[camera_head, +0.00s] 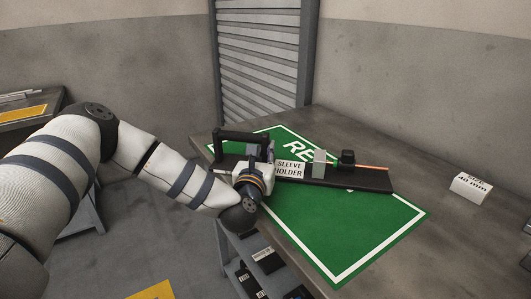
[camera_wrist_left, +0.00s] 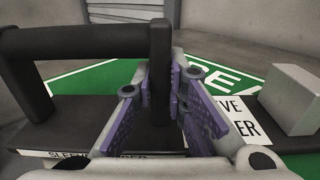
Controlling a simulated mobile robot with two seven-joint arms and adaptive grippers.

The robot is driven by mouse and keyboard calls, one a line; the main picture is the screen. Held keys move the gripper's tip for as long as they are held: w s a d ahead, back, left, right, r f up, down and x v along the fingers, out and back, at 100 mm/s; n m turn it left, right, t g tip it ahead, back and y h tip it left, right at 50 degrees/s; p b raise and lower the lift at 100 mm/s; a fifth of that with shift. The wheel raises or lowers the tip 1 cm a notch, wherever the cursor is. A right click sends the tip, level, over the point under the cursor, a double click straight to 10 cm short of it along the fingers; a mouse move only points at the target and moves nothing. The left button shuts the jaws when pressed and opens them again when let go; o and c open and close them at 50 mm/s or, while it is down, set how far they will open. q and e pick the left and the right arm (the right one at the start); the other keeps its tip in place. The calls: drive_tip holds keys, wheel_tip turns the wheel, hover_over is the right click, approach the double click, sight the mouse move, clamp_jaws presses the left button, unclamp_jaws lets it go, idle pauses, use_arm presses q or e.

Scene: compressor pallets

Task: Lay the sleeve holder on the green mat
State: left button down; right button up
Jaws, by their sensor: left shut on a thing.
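The sleeve holder (camera_head: 345,180) is a long dark board with a black bar handle at its left end, a white "SLEEVE HOLDER" label, a grey block, a black knob and a thin copper-coloured rod. It lies level across the green mat (camera_head: 345,230); whether it touches the mat I cannot tell. My left gripper (camera_head: 262,158) is at the holder's left part. In the left wrist view, my left gripper's purple pads (camera_wrist_left: 165,90) are shut on the upright post of the black handle (camera_wrist_left: 90,42). The holder hides part of the mat's white lettering. My right gripper is not in view.
A white box (camera_head: 470,187) with a printed label stands on the grey table to the right of the mat. A shelf with dark items (camera_head: 262,262) is under the table's left edge. Another table (camera_head: 30,108) stands at the far left. The mat's front part is clear.

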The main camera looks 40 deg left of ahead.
use_arm(q)
drive_tip(key=c, duration=2)
unclamp_jaws()
drive_tip(key=shift+f, duration=0.2)
drive_tip(key=shift+c, duration=0.2)
drive_tip(key=o, duration=0.4)
drive_tip(key=shift+r, duration=0.1)
drive_tip(key=shift+o, duration=0.2)
drive_tip(key=shift+r, duration=0.25)
drive_tip(key=v, duration=1.2)
drive_tip(key=shift+f, duration=0.15)
